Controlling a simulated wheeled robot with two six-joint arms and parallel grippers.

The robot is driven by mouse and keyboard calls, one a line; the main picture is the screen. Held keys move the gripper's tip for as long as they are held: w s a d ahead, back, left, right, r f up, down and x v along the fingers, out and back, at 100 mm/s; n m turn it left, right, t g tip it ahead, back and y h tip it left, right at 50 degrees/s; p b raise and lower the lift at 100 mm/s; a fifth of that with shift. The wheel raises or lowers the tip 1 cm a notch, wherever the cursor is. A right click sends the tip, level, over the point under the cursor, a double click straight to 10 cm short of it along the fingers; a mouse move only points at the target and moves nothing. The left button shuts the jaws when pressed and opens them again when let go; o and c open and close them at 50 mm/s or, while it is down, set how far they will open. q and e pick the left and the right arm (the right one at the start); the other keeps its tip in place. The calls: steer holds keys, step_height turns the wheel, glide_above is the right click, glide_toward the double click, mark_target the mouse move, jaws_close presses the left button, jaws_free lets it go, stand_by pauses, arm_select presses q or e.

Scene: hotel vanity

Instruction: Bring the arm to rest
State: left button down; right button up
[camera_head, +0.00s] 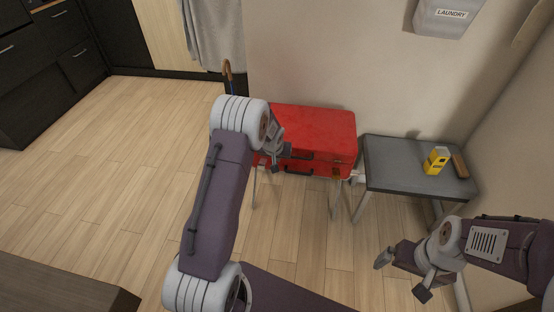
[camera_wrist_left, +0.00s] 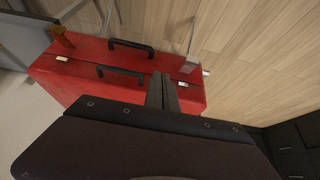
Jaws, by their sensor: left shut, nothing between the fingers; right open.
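My left arm reaches forward from the bottom of the head view, and its gripper (camera_head: 277,163) is over the front left part of a red suitcase (camera_head: 318,124). The left wrist view shows the shut fingers (camera_wrist_left: 163,92) with nothing between them, in front of the suitcase (camera_wrist_left: 70,78) and its black handles. I cannot tell whether the fingertips touch it. My right gripper (camera_head: 402,272) is open and empty at the lower right of the head view, above the floor.
A small grey table (camera_head: 394,178) stands right of the suitcase, with a yellow box (camera_head: 436,160) and a brown item (camera_head: 460,165) on it. A dark counter edge (camera_head: 60,290) is at the lower left. The wood floor (camera_head: 110,190) at left is clear.

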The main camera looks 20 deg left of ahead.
arm_select(q)
step_height(320, 180, up, 6)
steer(key=w+d+t, duration=0.1)
steer(key=w+d, duration=0.1)
steer(key=w, duration=0.1)
steer(key=s+d+r, duration=0.4)
steer(key=s+r, duration=0.2)
steer(key=s, duration=0.1)
steer(key=s+d+f+m+g+h, duration=0.1)
steer(key=s+d+f+g, duration=0.15)
steer(key=s, duration=0.95)
steer(key=s+d+f+m+g+h, duration=0.1)
steer(key=s+f+g, duration=0.15)
steer(key=s, duration=0.95)
step_height(320, 180, up, 13)
steer(key=p, duration=1.2)
steer(key=shift+m, duration=0.3)
arm_select(e)
step_height(320, 180, up, 12)
steer(key=w, duration=0.1)
steer(key=shift+a, duration=0.2)
